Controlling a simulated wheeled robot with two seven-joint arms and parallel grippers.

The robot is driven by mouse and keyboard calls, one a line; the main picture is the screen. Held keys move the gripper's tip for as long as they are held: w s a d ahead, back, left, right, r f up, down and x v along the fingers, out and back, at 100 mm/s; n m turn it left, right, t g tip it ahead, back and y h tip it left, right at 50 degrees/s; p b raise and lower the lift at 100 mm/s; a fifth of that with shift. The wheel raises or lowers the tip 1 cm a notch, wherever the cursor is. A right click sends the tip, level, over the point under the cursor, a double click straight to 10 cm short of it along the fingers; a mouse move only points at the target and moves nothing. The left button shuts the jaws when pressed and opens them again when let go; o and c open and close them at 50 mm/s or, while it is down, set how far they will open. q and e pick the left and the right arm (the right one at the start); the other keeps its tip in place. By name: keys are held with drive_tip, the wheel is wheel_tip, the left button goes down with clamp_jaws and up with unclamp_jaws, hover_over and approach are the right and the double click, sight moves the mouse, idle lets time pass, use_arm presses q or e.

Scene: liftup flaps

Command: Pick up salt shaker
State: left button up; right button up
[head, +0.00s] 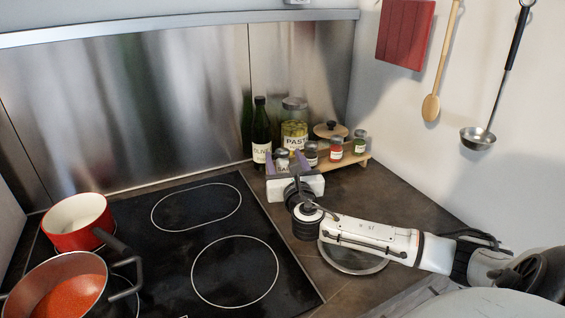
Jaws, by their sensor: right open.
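The salt shaker (282,162) is a small jar with a pale label, in front of the pasta jar at the back corner of the counter. My right gripper (285,158) is open, with its purple fingers on either side of the shaker in this view. I cannot tell whether the fingers touch it. The gripper's white body hides the shaker's lower part. My left gripper is not in view.
A dark olive oil bottle (261,133) and a pasta jar (294,126) stand close behind. Several spice jars, including a red one (336,149), stand on a wooden rack (352,161) to the right. A red pot (76,222) and a pan of red sauce (60,287) are at left.

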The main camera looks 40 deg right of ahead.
drive_tip(key=c, duration=1.2)
